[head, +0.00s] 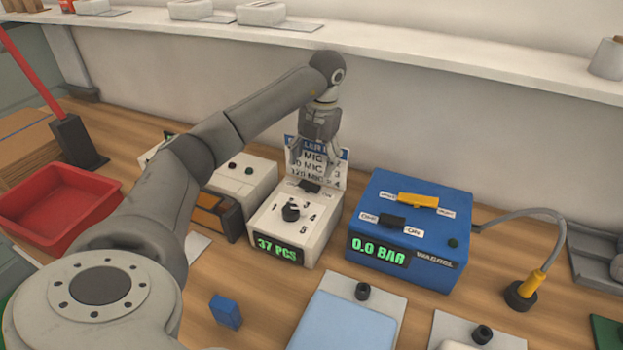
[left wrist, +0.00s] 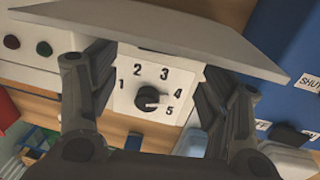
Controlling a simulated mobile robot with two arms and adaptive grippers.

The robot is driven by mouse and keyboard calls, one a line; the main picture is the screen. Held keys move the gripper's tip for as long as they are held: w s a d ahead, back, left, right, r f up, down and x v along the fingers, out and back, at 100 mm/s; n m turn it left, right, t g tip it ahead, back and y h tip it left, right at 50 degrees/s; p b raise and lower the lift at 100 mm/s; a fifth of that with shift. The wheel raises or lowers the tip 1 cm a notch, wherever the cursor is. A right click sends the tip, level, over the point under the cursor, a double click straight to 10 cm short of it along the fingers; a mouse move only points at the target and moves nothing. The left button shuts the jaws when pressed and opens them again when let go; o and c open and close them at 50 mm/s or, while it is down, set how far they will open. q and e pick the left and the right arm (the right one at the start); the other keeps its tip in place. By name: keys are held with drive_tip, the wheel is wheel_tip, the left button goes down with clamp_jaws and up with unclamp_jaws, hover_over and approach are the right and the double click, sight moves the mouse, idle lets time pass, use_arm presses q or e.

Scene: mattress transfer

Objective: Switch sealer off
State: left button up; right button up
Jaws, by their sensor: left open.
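The sealer (head: 318,238) is a white box with a lit green "37 PCS" display, a black dial (head: 291,212) numbered 1 to 5 and a small black switch (head: 310,186) at the back of its top. A sign card (head: 330,172) with MIC settings stands behind it. In the left wrist view the dial (left wrist: 147,98) shows between the fingers, its pointer near 4, and the card (left wrist: 190,38) hides part of the top. My left gripper (head: 318,158) is open and empty above the back of the sealer, pointing down. I cannot tell the switch's position.
A blue box (head: 440,230) reading "0.0 BAR" with black and yellow switches stands close to the right. A white unit (head: 250,176) with two buttons stands to the left. A red tray (head: 60,200) lies far left. A shelf (head: 440,62) runs above, behind my arm.

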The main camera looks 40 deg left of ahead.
sight(309, 185)
use_arm(q)
drive_tip(key=f, duration=0.4)
drive_tip(key=a+f, duration=0.1)
drive_tip(key=f, duration=0.2)
drive_tip(key=shift+s+p, duration=0.1)
drive_tip(key=shift+p, duration=0.3)
drive_tip(key=shift+r, duration=0.1)
drive_tip(key=c, duration=1)
drive_tip(key=shift+s+a+h+b, duration=0.1)
drive_tip(key=shift+a+h+b, duration=0.15)
drive_tip(key=shift+h, duration=0.35)
drive_tip(key=shift+c, duration=0.2)
drive_tip(key=shift+t+h+b, duration=0.3)
drive_tip(key=shift+t+h, duration=0.1)
drive_tip(key=shift+h, duration=0.4)
drive_tip(key=shift+a, duration=0.1)
drive_tip(key=o, duration=1)
drive_tip(key=shift+o, duration=0.2)
